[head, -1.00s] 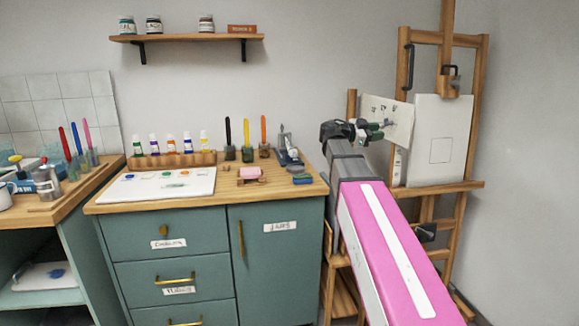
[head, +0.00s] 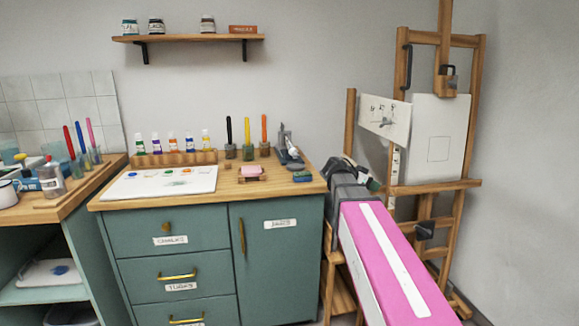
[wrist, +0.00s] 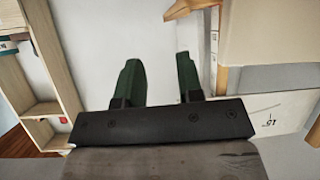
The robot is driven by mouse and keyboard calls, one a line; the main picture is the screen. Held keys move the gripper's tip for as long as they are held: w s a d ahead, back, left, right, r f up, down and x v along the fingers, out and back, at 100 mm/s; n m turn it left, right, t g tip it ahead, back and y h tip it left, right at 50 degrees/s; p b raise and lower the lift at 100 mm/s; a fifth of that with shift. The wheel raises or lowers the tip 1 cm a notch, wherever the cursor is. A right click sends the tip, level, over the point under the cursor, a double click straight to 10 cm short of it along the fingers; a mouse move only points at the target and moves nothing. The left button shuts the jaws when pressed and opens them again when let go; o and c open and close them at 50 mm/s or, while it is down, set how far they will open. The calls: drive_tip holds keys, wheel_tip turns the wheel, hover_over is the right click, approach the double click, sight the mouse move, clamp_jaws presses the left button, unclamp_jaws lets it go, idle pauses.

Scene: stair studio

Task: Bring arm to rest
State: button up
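My arm (head: 390,260), with its pink link, reaches up from the bottom right of the head view, between the green cabinet and the easel. Its dark wrist sits low, beside the cabinet's right edge. My gripper (wrist: 158,80) shows in the wrist view as two dark green fingers standing apart with nothing between them. In the head view my gripper is mostly hidden behind the wrist; only a bit of green shows.
A wooden easel (head: 398,110) holding a white board (head: 438,140) and a sketch sheet (head: 384,119) stands right of the arm. The cabinet top (head: 300,190) on the left carries paints, brushes and a pink block (head: 251,172). A wall shelf (head: 188,38) hangs above.

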drive_tip(key=s+a+f+n+g+y, duration=0.1)
drive_tip(key=s+a+f+n+y, duration=0.2)
drive_tip(key=s+f, duration=0.3)
drive_tip(key=s+a+f+n+g+y, duration=0.1)
drive_tip(key=s+a+f+n+y, duration=0.3)
drive_tip(key=f, duration=1)
drive_tip(key=s+a+f+n+g+y, duration=0.1)
drive_tip(key=s+a+f+n+y, duration=0.3)
drive_tip(key=s+f, duration=0.4)
wheel_tip(320, 180, down, 3)
drive_tip(key=shift+a+r+n+y, duration=0.2)
drive_tip(key=shift+n+y, duration=0.4)
drive_tip(key=shift+n, duration=0.6)
